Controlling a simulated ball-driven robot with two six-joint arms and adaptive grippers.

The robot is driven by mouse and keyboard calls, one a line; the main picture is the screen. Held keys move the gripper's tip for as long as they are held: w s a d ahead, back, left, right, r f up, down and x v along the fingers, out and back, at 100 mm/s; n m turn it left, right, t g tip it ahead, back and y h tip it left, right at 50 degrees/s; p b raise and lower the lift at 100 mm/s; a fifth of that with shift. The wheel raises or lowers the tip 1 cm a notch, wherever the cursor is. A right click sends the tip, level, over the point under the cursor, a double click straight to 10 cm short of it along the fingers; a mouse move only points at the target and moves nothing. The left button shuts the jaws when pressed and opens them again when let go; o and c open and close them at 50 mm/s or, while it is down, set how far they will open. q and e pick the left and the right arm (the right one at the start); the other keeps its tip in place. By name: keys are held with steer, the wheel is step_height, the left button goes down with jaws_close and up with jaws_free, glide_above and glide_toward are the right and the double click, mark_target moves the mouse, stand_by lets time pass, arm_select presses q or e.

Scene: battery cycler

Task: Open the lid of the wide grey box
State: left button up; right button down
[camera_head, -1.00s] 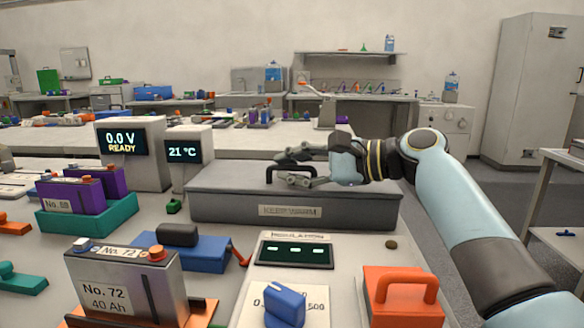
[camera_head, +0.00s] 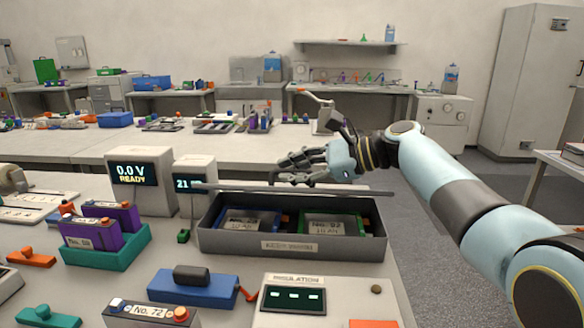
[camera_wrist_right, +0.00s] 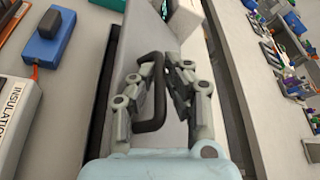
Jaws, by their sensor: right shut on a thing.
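The wide grey box (camera_head: 290,249) stands on the bench, and its inside shows in the head view. A blue-framed battery (camera_head: 245,222) and a green-framed battery (camera_head: 330,226) lie inside it. Its grey lid (camera_head: 350,192) is raised off the front rim and shows nearly edge-on as a thin strip. My right gripper (camera_head: 283,170) is above the lid. In the right wrist view its fingers (camera_wrist_right: 157,78) are shut on the lid's black handle (camera_wrist_right: 151,122), one on each side. Whether the lid touches the back rim is hidden. My left gripper is not in view.
Two displays, one reading 0.0 V (camera_head: 140,182) and a smaller one (camera_head: 194,176), stand close to the box's left. A purple battery in a teal tray (camera_head: 108,252) is farther left. A blue block (camera_head: 192,288) and the insulation panel (camera_head: 292,298) are in front.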

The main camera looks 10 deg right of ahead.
steer(key=shift+w+d+r, duration=0.15)
steer(key=shift+w+r, duration=0.4)
steer(key=shift+w, duration=0.05)
steer(key=c, duration=1.6)
jaws_free()
steer(key=shift+c, duration=0.2)
steer(key=shift+d, duration=0.1)
steer(key=v, duration=1.1)
steer(key=shift+s+d+r, duration=0.1)
steer(key=shift+s+d, duration=0.1)
steer(key=shift+d, duration=0.15)
